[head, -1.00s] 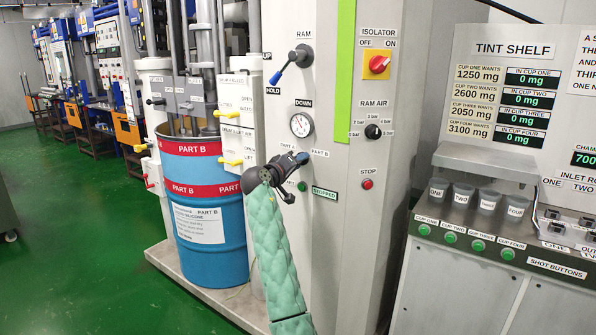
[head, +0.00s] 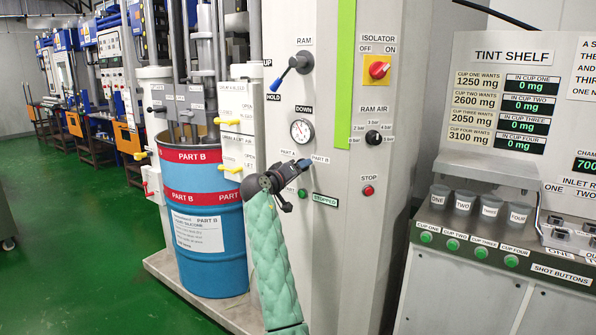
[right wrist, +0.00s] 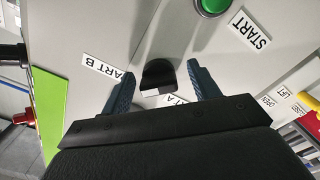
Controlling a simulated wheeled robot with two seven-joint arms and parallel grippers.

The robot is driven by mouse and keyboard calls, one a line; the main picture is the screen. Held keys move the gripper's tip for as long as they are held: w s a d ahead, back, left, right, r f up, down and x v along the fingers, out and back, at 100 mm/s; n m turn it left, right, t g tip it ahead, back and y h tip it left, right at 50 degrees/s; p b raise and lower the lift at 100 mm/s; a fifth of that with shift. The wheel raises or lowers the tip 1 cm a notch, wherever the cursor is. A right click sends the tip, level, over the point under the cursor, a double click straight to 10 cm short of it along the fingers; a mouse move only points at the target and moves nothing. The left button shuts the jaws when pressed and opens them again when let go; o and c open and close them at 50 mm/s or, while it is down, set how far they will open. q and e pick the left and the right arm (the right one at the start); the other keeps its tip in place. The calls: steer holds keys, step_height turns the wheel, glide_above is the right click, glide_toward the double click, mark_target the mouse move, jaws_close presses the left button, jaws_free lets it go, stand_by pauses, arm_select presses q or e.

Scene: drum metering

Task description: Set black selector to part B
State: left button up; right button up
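The black selector (right wrist: 158,74) shows in the right wrist view as a dark rounded knob with a white patch at its lower edge. It sits between the PART B label (right wrist: 106,70) and the PART A label (right wrist: 180,100). My right gripper (right wrist: 162,72) is open with one finger on each side of it. The left-hand finger is very near the knob; I cannot tell if it touches. A gap shows at the right-hand finger. My left gripper is not in view.
A green start button (right wrist: 212,5) is close by in the right wrist view. The STOPPED display (head: 325,200), red stop button (head: 368,190), pressure gauge (head: 302,130) and ram lever (head: 290,70) surround the gripper. A blue drum (head: 205,235) stands at left, the tint shelf (head: 513,54) at right.

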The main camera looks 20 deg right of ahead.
steer(key=shift+r, duration=0.15)
steer(key=v, duration=0.7)
steer(key=shift+s+a+b, duration=0.25)
steer(key=shift+a+b, duration=0.1)
